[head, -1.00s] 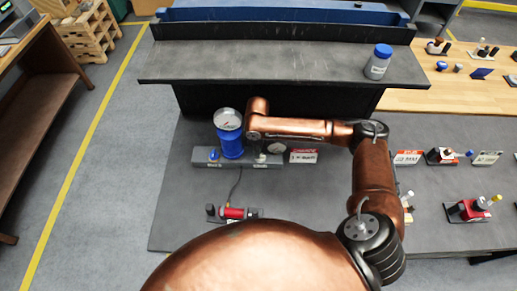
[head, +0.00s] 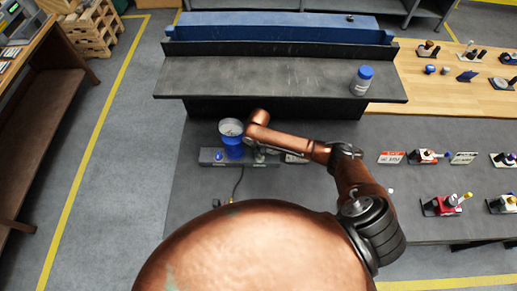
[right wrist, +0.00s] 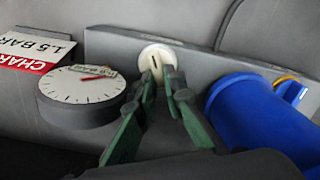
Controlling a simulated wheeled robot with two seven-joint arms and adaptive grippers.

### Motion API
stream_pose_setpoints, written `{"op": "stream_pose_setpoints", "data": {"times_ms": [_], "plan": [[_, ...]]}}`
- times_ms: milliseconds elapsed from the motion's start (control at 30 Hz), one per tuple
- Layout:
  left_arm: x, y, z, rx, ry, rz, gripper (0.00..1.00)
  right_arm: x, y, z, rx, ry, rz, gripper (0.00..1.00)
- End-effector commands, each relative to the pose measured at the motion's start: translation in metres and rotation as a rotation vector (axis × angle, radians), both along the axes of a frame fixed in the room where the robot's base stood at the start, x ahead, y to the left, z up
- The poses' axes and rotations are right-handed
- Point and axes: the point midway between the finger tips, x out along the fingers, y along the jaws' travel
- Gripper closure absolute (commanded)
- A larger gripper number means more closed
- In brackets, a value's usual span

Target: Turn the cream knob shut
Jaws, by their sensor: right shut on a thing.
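The cream knob (right wrist: 157,58) is a round disc with a dark slot, set in the face of a grey block, at the top middle of the right wrist view. My right gripper (right wrist: 161,82) has its green fingers on either side of the knob's raised grip and is shut on it. The slot stands close to upright in that view. In the head view my copper right arm covers most of the knob and gripper. My left gripper is not in view.
A white round gauge (right wrist: 82,88) with a red needle and a red-and-white sign (right wrist: 35,45) stand left of the knob. A blue cylinder (right wrist: 262,112) stands close on the right. In the head view a blue-lidded jar (head: 361,81) stands on the dark shelf (head: 290,85).

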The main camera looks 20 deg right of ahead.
Motion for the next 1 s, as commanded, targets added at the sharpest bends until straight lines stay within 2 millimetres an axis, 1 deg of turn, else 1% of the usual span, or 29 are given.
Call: {"op": "stream_pose_setpoints", "data": {"times_ms": [33,100,400,967,1000], "plan": [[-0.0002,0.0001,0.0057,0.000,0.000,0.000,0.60,-0.0009,0.0011,0.0017,0.004,0.002,-0.032,1.00],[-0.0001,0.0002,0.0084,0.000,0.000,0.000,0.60,-0.0006,0.0007,0.0011,0.003,0.001,-0.075,1.00],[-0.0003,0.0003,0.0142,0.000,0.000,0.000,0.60,-0.0001,-0.0016,-0.0001,0.002,0.000,-0.195,1.00],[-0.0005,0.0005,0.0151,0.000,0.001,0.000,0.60,0.0009,-0.0028,0.0001,0.001,-0.002,-0.224,1.00],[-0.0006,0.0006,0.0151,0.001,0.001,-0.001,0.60,0.0009,-0.0029,0.0001,0.000,-0.002,-0.224,0.89]]}}
